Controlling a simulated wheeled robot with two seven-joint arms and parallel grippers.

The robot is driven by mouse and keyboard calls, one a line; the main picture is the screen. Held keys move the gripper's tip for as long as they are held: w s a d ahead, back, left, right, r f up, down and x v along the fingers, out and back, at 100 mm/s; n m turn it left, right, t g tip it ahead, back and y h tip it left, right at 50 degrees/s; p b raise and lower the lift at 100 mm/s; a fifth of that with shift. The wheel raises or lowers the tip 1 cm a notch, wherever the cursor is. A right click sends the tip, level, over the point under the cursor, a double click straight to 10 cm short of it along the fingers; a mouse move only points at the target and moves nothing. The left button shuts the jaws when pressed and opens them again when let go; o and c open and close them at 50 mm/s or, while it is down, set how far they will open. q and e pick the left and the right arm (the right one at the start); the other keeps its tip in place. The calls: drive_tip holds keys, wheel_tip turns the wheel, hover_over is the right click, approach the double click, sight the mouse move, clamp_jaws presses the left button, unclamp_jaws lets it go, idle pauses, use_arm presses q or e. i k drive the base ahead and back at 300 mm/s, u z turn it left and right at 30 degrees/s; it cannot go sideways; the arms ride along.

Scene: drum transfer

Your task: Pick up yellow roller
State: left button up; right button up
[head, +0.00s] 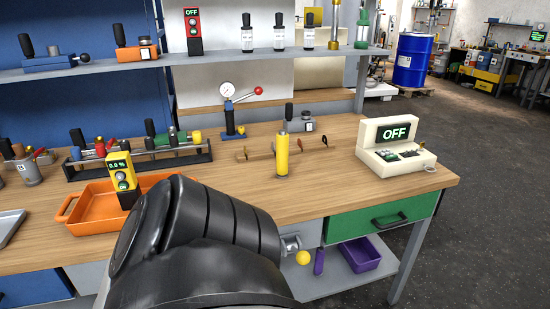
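The yellow roller (281,156) stands upright on the wooden workbench (225,203), right of the middle of the head view. Its base rests on the bench top, and no gripper touches it. One of my black arms fills the lower middle of the view, in front of the bench's front edge and nearer to me than the roller. I cannot tell which arm it is. Neither gripper's fingers can be made out. A small metal part and a yellow ball (303,258) show at the arm's right end; I cannot tell what they belong to.
A low wooden rack (255,155) lies close behind the roller. A cream box reading OFF (394,143) stands to its right, a gauge with a red-knobbed lever (228,112) behind left, and an orange tray (97,208) farther left. Bare bench lies in front of the roller.

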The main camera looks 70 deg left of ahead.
sight(283, 136)
drive_tip(key=k, duration=0.7)
drive_tip(key=u, duration=0.85)
